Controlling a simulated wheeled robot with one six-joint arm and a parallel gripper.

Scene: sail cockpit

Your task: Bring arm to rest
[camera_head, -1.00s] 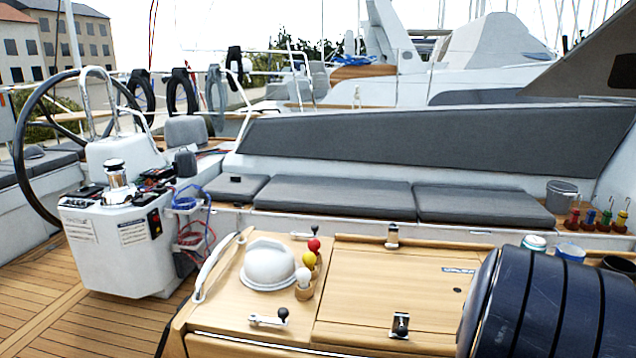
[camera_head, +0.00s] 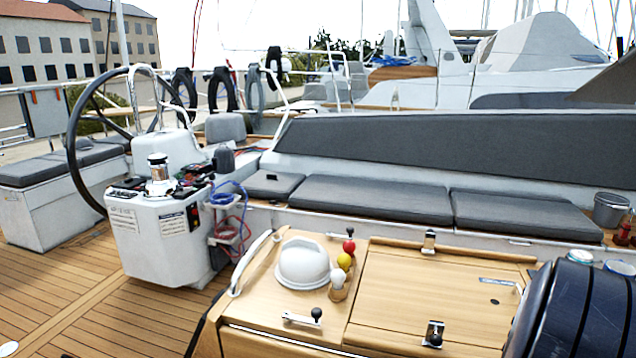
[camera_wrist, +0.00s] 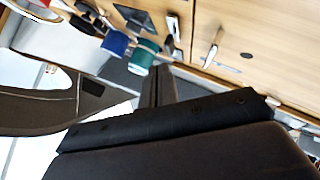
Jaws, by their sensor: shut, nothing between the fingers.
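My gripper (camera_wrist: 159,72) shows in the wrist view as narrow dark fingers together at the middle, rising from a broad black body. It is shut and holds nothing. A blue cup (camera_wrist: 116,43) and a green cup (camera_wrist: 143,56) appear just above and left of the fingertips, seen from an odd angle. I cannot tell how far off they are. No part of my arm or gripper is clearly seen in the head view.
A wooden cockpit table (camera_head: 440,275) carries a white dome (camera_head: 302,262) and small red, yellow and white balls. A steering console (camera_head: 160,235) is at left. Open teak deck (camera_head: 60,285) lies in front of it.

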